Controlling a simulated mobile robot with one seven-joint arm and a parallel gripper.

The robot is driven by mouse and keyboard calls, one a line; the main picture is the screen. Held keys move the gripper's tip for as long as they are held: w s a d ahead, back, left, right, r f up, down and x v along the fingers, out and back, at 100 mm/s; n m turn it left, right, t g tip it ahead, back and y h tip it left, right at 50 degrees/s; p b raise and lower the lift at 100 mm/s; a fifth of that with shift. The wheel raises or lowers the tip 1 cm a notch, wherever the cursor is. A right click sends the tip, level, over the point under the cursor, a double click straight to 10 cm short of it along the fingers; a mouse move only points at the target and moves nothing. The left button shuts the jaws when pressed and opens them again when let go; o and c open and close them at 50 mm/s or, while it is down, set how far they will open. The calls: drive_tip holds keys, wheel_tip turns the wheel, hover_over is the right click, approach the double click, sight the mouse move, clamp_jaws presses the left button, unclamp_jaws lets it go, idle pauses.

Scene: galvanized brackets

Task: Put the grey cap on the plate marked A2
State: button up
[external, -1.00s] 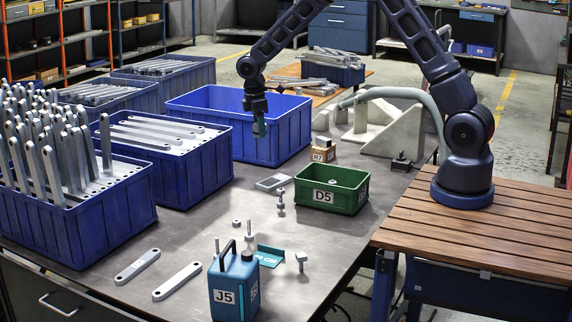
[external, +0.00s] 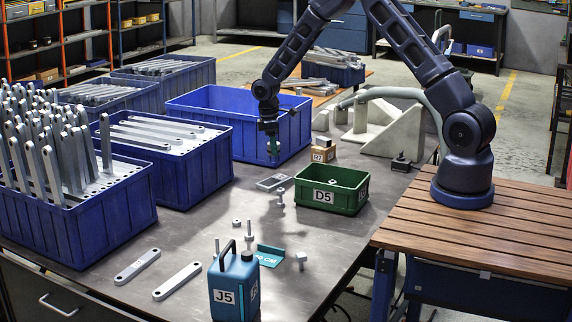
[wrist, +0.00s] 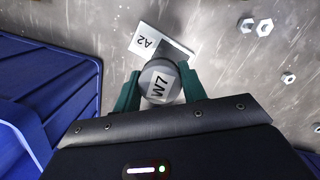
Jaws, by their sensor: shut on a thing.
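My gripper (external: 272,150) points down above the table, near the blue crate's front corner. In the wrist view its green fingers (wrist: 160,92) are shut on a grey cap (wrist: 160,83) with a W7 label. The cap is too small to make out in the external view. The plate marked A2 (wrist: 145,41) lies flat on the table, just beyond the cap in the wrist view, and the cap covers part of it. It also shows in the external view (external: 271,184), below my gripper. The cap looks held above the table.
An empty blue crate (external: 196,118) stands close behind my gripper. A box (external: 323,152) and a green D5 bin (external: 333,204) stand to the right. Several nuts and bolts (wrist: 265,27) lie near the plate. A blue J5 can (external: 234,284) stands at the front.

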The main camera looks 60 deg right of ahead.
sight(275, 180)
drive_tip(key=shift+f, duration=4.75)
drive_tip(key=shift+f, duration=0.1)
drive_tip(key=o, duration=1)
